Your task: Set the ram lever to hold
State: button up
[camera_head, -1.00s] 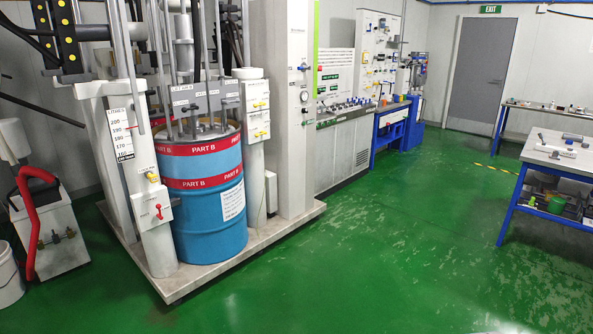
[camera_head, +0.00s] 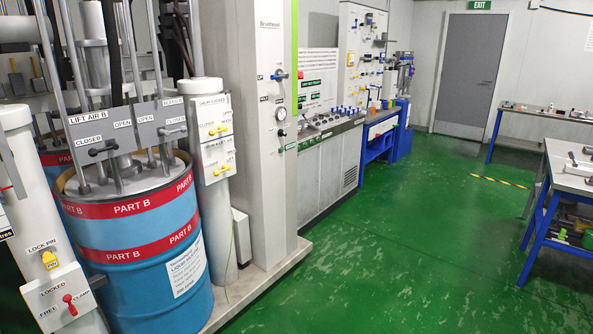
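No lever with a readable "ram" or "hold" label shows, so I cannot tell which one is the ram lever. The blue drum (camera_head: 140,265) with red PART B bands stands at left under a grey valve panel. On the panel, a black LIFT AIR B handle (camera_head: 103,149) lies level near CLOSED. My gripper is not in view.
At lower left, a white box (camera_head: 60,300) bears a red clamp lever (camera_head: 70,303), below a yellow lock pin (camera_head: 49,260). Blue-framed benches (camera_head: 545,220) are at right. The green floor (camera_head: 370,260) between is clear.

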aim_at(285, 75)
jog(key=i+l, duration=0.15)
jog(key=i, duration=1.6)
